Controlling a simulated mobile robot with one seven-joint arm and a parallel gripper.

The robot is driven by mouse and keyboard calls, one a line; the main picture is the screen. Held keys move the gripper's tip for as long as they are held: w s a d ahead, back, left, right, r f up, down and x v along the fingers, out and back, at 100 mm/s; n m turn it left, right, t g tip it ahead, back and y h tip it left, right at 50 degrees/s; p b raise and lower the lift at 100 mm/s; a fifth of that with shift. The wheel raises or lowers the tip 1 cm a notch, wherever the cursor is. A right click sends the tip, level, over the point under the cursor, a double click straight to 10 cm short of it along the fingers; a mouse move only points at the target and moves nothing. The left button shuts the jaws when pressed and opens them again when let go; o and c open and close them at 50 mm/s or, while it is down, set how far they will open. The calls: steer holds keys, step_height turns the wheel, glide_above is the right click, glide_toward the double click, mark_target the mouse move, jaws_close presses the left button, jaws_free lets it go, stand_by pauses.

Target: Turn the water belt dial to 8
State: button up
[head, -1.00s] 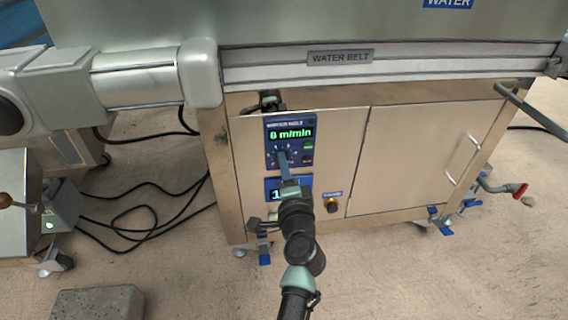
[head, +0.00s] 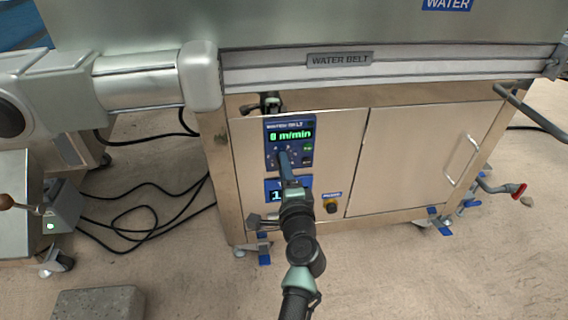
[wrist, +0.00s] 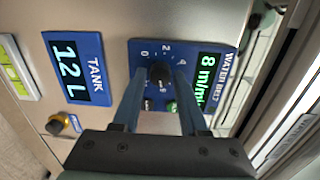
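The blue WATER BELT panel (head: 269,128) is on the cabinet front. Its green display (wrist: 207,78) reads 8 m/min in the wrist view. The black dial knob (wrist: 160,72) sits below the display on the panel, with a ring of numbers around it. My gripper (wrist: 160,76) faces the panel, with one finger on each side of the knob. The fingers are apart and a gap shows beside the knob, so it looks open. In the head view my gripper (head: 284,156) hides the dial.
The TANK panel (wrist: 74,68), reading 12 L, is just below the dial panel. A yellow-ringed black knob (head: 331,206) is to the lower right. The WATER BELT rail (head: 400,70) juts out above. A cabinet door (head: 410,160) is to the right.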

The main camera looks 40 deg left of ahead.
steer(key=shift+o, duration=1.3)
steer(key=p+v, duration=0.4)
steer(key=v, duration=0.9)
steer(key=shift+w+r, duration=0.1)
